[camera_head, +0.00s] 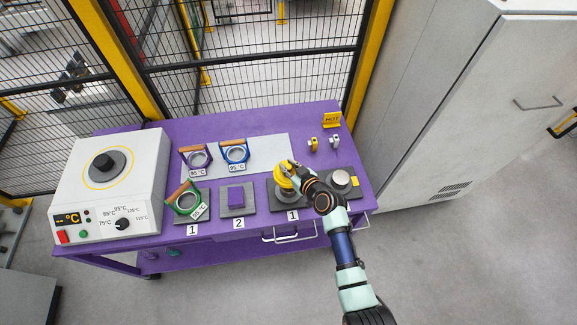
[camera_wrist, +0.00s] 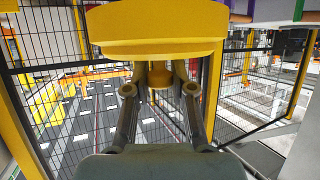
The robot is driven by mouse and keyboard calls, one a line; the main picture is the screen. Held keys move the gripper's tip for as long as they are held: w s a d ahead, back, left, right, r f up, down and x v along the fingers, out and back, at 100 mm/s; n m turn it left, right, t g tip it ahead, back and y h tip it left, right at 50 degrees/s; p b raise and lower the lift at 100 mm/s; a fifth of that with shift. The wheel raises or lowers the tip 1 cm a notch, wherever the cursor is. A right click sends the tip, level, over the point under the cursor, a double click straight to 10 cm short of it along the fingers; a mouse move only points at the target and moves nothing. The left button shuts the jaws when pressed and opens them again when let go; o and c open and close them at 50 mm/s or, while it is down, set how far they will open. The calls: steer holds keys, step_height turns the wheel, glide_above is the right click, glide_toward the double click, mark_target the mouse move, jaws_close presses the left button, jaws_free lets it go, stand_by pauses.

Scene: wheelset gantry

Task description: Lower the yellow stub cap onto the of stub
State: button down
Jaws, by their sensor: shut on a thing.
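The yellow stub cap (camera_head: 283,186) is at my gripper (camera_head: 290,169), above the dark plate (camera_head: 274,205) behind the right-hand label "1". In the wrist view, the cap's wide yellow body (camera_wrist: 155,32) fills the top middle, and the two fingers of my gripper (camera_wrist: 160,88) close around its smaller yellow knob (camera_wrist: 160,77). A stub on that plate is mostly hidden by the cap and my arm. I cannot tell whether the cap touches it. Another plate to the right holds a bare silver round stub (camera_head: 341,177).
A purple table (camera_head: 230,118) carries a white heater box (camera_head: 145,160) at left, several handled rings (camera_head: 235,153), a purple block (camera_head: 236,195), small yellow items (camera_head: 313,143) and a yellow HOT sign (camera_head: 332,119). A mesh fence stands behind; a grey cabinet (camera_head: 430,110) stands right.

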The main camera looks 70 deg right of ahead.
mark_target(289, 180)
steer(key=shift+f+b, duration=2.5)
steer(key=shift+f, duration=0.15)
steer(key=shift+f+b, duration=2.1)
steer(key=shift+b, duration=0.7)
steer(key=c, duration=0.9)
jaws_free()
steer(key=shift+r, duration=0.1)
steer(key=v, duration=1.2)
